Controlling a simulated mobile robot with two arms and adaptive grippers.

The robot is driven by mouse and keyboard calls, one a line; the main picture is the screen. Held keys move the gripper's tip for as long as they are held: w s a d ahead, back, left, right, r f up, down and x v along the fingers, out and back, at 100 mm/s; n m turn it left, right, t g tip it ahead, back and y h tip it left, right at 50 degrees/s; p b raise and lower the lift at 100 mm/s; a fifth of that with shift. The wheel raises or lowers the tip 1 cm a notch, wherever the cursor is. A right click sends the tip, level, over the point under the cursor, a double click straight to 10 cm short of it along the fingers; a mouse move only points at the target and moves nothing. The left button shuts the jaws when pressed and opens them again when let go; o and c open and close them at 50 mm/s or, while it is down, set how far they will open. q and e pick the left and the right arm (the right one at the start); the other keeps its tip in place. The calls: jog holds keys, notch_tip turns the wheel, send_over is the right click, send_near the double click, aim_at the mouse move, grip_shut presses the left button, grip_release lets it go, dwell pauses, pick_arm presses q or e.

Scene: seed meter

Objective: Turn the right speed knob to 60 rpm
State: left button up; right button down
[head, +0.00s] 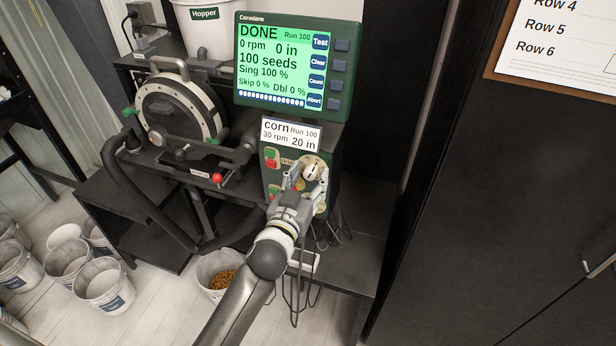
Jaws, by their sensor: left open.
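A green control box (332,155) stands on the dark bench below the screen. On its front are red and green buttons (271,158) at the left and a round pale knob (312,168) at the upper right. My left gripper (303,177) is open at this knob, with its fingers around or just in front of it; contact cannot be told. A second pale round part (321,208) shows lower down, mostly hidden by my gripper. The knob's setting is too small to read. My right gripper is not in view.
The green screen (270,62) reads DONE, 0 rpm and 100 seeds. A white card (291,134) below it reads corn, 30 rpm, 20 in. A round seed meter (180,112) stands left. Several buckets (103,285) are on the floor. A dark cabinet (490,190) is at right.

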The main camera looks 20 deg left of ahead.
pick_arm(q)
jog(key=c, duration=1)
jog(key=shift+c, duration=0.2)
jog(key=shift+m, duration=0.3)
jog(key=m+p, duration=0.1)
jog(key=m, duration=0.2)
jog(key=shift+r, duration=0.1)
jog(key=m+p, duration=0.1)
jog(key=m, duration=0.5)
jog(key=m+p, duration=0.1)
jog(key=m, duration=0.9)
jog(key=shift+p, duration=0.4)
jog(key=shift+a+m, duration=0.1)
jog(key=shift+m, duration=0.2)
